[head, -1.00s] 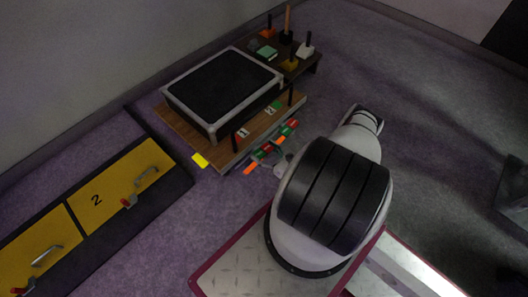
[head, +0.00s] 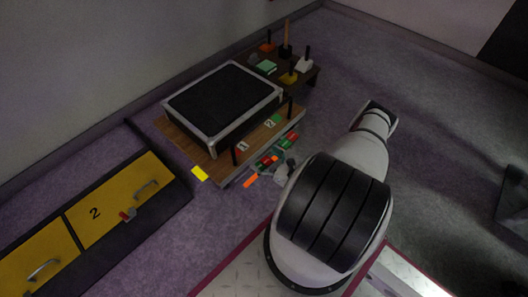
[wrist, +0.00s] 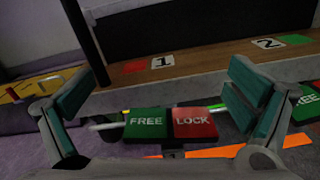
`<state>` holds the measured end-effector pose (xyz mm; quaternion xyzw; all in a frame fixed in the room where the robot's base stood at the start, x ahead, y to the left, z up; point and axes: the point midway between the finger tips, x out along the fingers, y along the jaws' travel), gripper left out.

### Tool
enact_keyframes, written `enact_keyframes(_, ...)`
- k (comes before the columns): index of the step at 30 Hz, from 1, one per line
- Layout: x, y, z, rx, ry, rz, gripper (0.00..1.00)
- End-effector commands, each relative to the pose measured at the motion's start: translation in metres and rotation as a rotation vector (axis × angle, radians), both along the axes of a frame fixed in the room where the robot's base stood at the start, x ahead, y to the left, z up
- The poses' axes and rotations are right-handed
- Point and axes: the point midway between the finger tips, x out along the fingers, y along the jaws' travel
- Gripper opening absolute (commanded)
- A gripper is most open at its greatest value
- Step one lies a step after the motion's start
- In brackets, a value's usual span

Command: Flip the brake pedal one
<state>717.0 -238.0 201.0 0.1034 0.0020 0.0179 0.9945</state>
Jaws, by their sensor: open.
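Brake pedal one is a rocker with a green FREE half and a red LOCK half (wrist: 194,123). It sits below the label 1 (wrist: 163,62) on the wooden step's front edge. I cannot tell which half is pressed down. My gripper (wrist: 160,98) is open, with one teal-padded finger left of the pedal and the other to its right. Nothing is between the pads but the view of the pedal, and no contact shows. In the head view the pedal (head: 267,161) is small and partly hidden by my gripper.
A second pedal (wrist: 304,98) with a green FREE half stands to the right, below label 2 (wrist: 268,43). A dark post (wrist: 86,42) rises behind the left finger. A black-topped case (head: 222,100) stands on the wooden platform. Yellow drawers (head: 112,208) lie left.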

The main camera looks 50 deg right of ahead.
Motion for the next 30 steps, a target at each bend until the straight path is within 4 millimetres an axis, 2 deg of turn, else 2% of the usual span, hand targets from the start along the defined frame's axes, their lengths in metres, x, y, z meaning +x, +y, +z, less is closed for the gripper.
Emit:
enact_keyframes(3, 0.000, -0.001, 0.021, 0.001, -0.001, -0.001, 0.98)
enact_keyframes(10, 0.000, 0.000, 0.043, 0.001, 0.000, -0.001, 0.98)
enact_keyframes(30, 0.000, 0.000, 0.045, 0.001, 0.000, -0.001, 0.98)
